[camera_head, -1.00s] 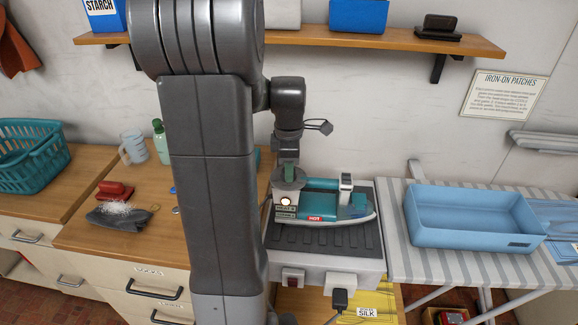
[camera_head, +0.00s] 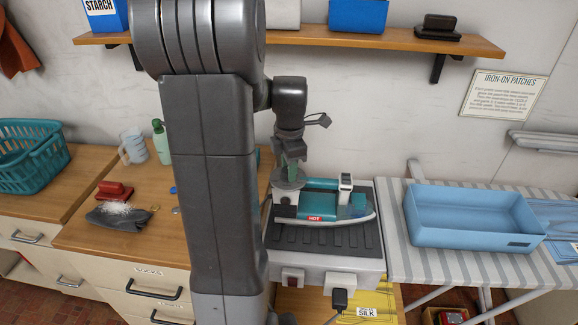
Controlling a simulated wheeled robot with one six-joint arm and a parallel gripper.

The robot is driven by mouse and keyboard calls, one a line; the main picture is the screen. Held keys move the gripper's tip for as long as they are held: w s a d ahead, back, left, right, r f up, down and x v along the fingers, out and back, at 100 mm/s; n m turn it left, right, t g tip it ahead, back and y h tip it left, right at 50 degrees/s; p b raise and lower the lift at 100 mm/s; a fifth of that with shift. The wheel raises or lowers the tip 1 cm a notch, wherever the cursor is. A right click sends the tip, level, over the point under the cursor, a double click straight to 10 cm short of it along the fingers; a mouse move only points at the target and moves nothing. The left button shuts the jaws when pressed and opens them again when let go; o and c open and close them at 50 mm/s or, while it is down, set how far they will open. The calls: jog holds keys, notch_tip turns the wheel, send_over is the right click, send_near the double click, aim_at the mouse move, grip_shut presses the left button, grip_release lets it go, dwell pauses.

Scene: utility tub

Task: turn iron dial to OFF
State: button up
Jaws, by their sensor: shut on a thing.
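The teal and white iron (camera_head: 330,213) rests on a grey ribbed stand to the right of my arm, with a red HOT label (camera_head: 315,218) on its side. My gripper (camera_head: 290,176) points down at the left end of the iron and is shut on the round grey dial (camera_head: 288,184). The dial's markings and pointer cannot be read from here. My arm hides what lies just left of the stand.
A blue tub (camera_head: 470,217) sits on the striped ironing board at right. A shelf (camera_head: 390,40) with boxes is above. A wooden counter (camera_head: 110,230) is at left.

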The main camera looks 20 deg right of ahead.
jog(key=o, duration=1)
jog(key=shift+r, duration=0.15)
jog(key=r, duration=0.9)
jog(key=r+b, duration=0.1)
jog(key=r, duration=0.3)
jog(key=shift+s+r, duration=0.3)
jog(key=shift+s, duration=0.05)
jog(key=f, duration=0.9)
jog(key=f+p, duration=0.1)
jog(key=f, duration=0.4)
jog(key=shift+w, duration=0.35)
jog(key=shift+r, duration=0.1)
